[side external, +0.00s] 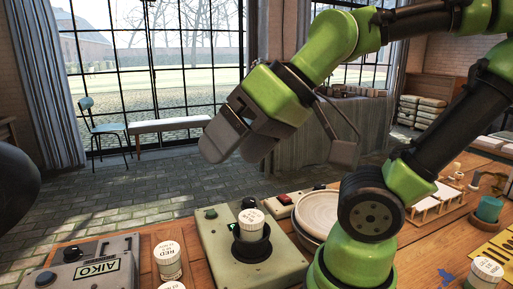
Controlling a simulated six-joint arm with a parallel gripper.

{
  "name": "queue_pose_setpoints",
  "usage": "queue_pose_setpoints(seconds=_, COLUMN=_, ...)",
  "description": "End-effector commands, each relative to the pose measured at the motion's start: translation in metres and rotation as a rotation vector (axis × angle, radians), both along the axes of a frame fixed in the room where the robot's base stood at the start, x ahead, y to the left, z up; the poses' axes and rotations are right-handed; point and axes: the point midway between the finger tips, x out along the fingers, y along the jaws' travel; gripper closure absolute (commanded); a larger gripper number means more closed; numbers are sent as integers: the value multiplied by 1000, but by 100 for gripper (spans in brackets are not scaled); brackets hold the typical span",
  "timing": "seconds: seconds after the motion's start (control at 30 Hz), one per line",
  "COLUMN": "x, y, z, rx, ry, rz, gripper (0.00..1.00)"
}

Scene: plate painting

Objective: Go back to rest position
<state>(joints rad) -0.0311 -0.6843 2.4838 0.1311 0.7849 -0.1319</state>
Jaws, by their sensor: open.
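My gripper (292,150) hangs in the air at the end of my green arm, in the upper middle of the side external view. Its grey fingers are spread apart and nothing shows between them. In the picture it lies above and behind the grey-green machine on the wooden table (140,240), clear of the things there.
A white-lidded jar (251,222) sits in the black holder of the grey-green machine (215,248). A pale plate (318,213) lies beside it, partly behind my arm. A RED jar (168,262) and an AIKO box (90,268) stand left; another jar (485,275) stands right.

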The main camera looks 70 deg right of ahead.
Motion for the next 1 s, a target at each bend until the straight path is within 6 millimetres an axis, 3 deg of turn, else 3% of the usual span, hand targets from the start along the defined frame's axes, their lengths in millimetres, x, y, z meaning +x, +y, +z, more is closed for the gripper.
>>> queue_pose_setpoints(seconds=0.1, x=-16, y=-10, z=-6, rx=7, ry=57, rz=-91, gripper=18)
queue_pose_setpoints(seconds=0.2, x=-20, y=-13, z=-7, rx=8, ry=76, rz=-117, gripper=18)
queue_pose_setpoints(seconds=1.0, x=-19, y=-12, z=-7, rx=8, ry=75, rz=-112, gripper=18)
